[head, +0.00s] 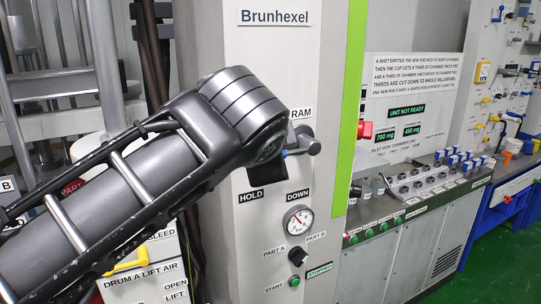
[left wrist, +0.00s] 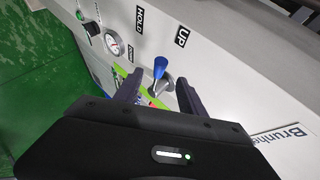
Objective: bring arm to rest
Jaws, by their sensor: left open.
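My left arm (head: 130,185) crosses the left half of the head view in front of the press column (head: 235,60). My right gripper is in neither view.
The column carries a gauge (head: 298,220), a black PART knob (head: 297,256) and a green START button (head: 294,282). A bench of cups and bottles (head: 425,178) runs back to the right. Metal bars and a hose stand behind my arm. Green floor (head: 500,255) is clear at far right.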

